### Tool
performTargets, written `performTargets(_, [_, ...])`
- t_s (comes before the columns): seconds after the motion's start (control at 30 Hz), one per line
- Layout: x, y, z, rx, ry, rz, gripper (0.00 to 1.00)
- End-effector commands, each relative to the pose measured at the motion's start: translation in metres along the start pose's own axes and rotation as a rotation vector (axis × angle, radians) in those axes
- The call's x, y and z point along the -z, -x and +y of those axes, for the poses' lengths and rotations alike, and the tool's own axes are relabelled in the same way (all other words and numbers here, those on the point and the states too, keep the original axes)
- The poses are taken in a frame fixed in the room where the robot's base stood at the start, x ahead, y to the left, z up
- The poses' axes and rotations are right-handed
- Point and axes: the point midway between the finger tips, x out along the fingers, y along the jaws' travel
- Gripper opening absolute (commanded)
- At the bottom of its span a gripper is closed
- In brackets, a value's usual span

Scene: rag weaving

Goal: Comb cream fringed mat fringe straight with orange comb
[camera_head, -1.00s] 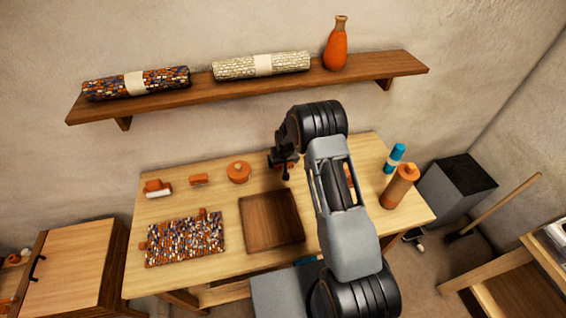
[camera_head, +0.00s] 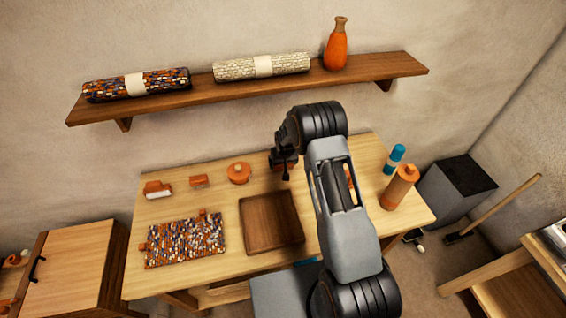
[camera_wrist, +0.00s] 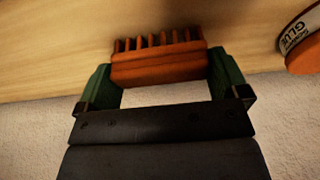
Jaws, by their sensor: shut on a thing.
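The orange comb (camera_wrist: 160,66) is between the green fingertips of my gripper (camera_wrist: 162,82) in the wrist view, its teeth pointing away from the gripper. My gripper (camera_head: 284,164) is shut on it, near the back edge of the table in the head view. A mat (camera_head: 186,241) of mixed orange, blue and white lies at the table's front left. I see no cream fringed mat on the table; my arm covers part of the right side. A cream woven roll (camera_head: 232,68) with a pale band lies on the wall shelf.
A brown square tray (camera_head: 271,249) lies empty mid-table. A round orange pot (camera_head: 238,173) stands left of my gripper. An orange cylinder (camera_head: 399,188) and a blue bottle (camera_head: 394,157) stand at the right. A labelled glue pot (camera_wrist: 302,50) shows in the wrist view.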

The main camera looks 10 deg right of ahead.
Motion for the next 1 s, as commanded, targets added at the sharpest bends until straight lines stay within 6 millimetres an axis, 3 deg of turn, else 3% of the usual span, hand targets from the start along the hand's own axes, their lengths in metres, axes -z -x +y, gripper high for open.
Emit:
performTargets(0.7, [0.015,0.053,0.000,0.000,0.000,0.001,0.67])
performTargets(1.0, [0.016,0.056,0.000,0.000,0.000,0.000,0.67])
